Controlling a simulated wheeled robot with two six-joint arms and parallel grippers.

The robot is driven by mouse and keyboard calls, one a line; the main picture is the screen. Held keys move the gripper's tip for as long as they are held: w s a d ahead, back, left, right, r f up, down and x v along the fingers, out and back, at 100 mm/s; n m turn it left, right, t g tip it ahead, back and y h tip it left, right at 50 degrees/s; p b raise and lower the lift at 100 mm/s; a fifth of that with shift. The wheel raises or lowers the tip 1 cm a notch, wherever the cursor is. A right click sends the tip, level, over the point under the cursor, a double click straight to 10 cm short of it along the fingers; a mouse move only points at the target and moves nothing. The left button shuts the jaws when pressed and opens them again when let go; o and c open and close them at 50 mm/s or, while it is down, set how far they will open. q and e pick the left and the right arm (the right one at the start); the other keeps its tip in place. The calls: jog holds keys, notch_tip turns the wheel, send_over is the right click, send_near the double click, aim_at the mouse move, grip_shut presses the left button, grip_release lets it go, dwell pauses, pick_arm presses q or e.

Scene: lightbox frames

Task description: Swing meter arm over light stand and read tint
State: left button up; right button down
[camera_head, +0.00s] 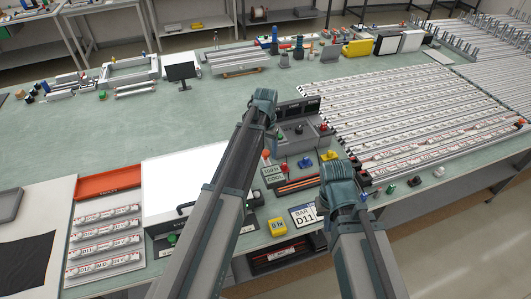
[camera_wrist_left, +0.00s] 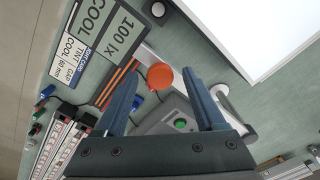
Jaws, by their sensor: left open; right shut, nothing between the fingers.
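My left gripper (camera_wrist_left: 160,100) is open in the left wrist view. Its fingers stand either side of an orange-red knob (camera_wrist_left: 160,76), not gripping it. The knob also shows as a red ball (camera_head: 266,153) beside my left arm in the head view. A pale bar, probably the meter arm, runs under the knob; its pivot is unclear. I cannot identify the light stand surely. My right gripper (camera_head: 350,195) is shut and empty, its tips mostly hidden.
A bright white light panel (camera_head: 175,178) lies left of my left arm. A grey box with a green button (camera_wrist_left: 180,124) sits near my left fingers. Racks of strips (camera_head: 420,110) fill the right. The table's left middle (camera_head: 60,130) is clear.

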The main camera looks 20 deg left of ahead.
pick_arm(q)
grip_shut()
dwell(1.4)
